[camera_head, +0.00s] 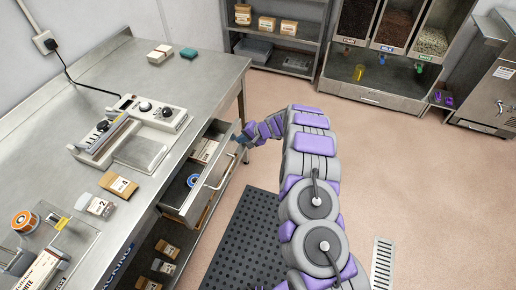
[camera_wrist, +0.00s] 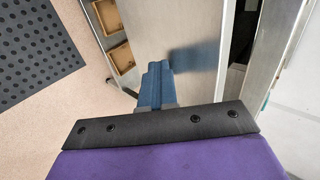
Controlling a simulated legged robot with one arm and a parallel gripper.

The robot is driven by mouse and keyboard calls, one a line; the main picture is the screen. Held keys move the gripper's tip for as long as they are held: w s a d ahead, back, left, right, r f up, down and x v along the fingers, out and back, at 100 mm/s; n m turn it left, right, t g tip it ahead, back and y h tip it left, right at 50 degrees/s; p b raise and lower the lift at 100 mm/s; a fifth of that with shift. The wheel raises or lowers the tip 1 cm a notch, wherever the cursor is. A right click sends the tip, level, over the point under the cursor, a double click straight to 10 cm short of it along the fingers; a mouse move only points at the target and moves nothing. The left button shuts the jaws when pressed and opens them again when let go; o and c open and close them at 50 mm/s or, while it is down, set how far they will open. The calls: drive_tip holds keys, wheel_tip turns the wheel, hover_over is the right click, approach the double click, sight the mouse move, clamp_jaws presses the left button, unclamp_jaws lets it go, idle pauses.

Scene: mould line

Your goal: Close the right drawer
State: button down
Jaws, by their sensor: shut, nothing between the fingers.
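One metal drawer (camera_head: 186,207) stands pulled out from under the steel workbench in the head view. Its front has a bar handle (camera_head: 222,174). Inside lie a white box and a blue roll. My gripper (camera_head: 243,138) is at the far end of the drawer front, on its outer side. In the wrist view my blue fingers (camera_wrist: 156,78) are together and empty, close to a smooth metal panel (camera_wrist: 195,45) that looks like the drawer front. I cannot tell whether they touch it.
The workbench (camera_head: 195,80) carries a sealing device (camera_head: 140,125), small boxes and an orange roll (camera_head: 25,221). A lower shelf under it holds small boxes. A black perforated mat (camera_head: 238,245) lies on the floor. Shelves and dispensers (camera_head: 385,65) stand at the back. Floor to the right is open.

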drive_tip(key=w+a, duration=0.1)
drive_tip(key=a, duration=0.2)
drive_tip(key=w+a, duration=0.1)
drive_tip(key=a, duration=0.3)
drive_tip(key=w+a, duration=0.1)
drive_tip(key=a, duration=0.2)
drive_tip(key=shift+w+a+f+p, duration=0.1)
drive_tip(key=shift+w+a+p, duration=0.1)
drive_tip(key=shift+a+p, duration=0.15)
drive_tip(key=shift+w+a, duration=0.1)
drive_tip(key=shift+w, duration=0.1)
drive_tip(key=shift+a+r, duration=0.25)
